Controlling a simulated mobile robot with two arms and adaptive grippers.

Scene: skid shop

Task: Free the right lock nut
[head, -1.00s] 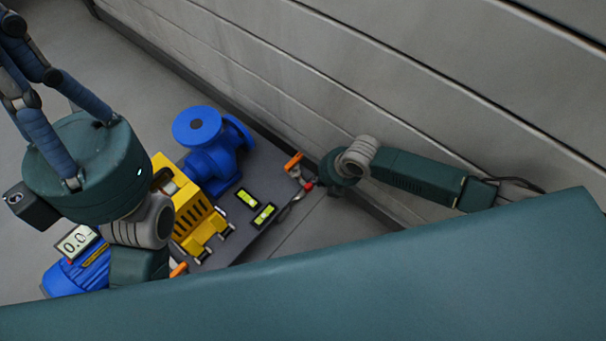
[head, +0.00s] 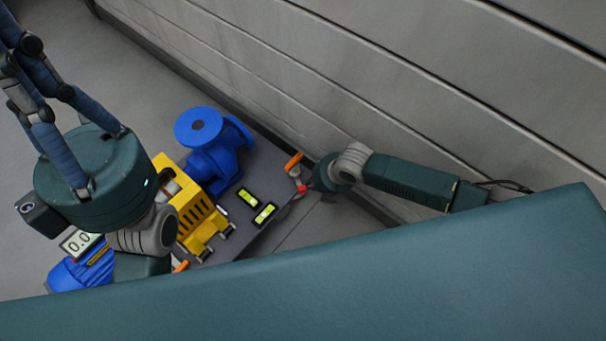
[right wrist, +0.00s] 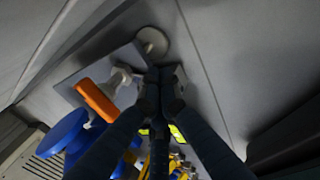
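The right lock nut has an orange handle (head: 293,160) and sits at the skid's right corner. In the right wrist view its orange handle (right wrist: 98,101) is left of my right gripper (right wrist: 161,77), beside a pale round foot (right wrist: 152,42). The right fingertips are together, apart from the handle; nothing clear shows between them. In the head view my right wrist hides most of those fingers. My left gripper (head: 42,105) is at the upper left, its fingers pointing up and away from the skid. Its fingertips are cut off or unclear.
The dark skid plate (head: 253,240) carries a blue valve (head: 212,150), a yellow block (head: 200,222) and two spirit levels (head: 247,197) (head: 264,213). A blue motor (head: 82,273) and a display (head: 80,242) are at lower left. A grey wall (head: 400,80) rises close behind.

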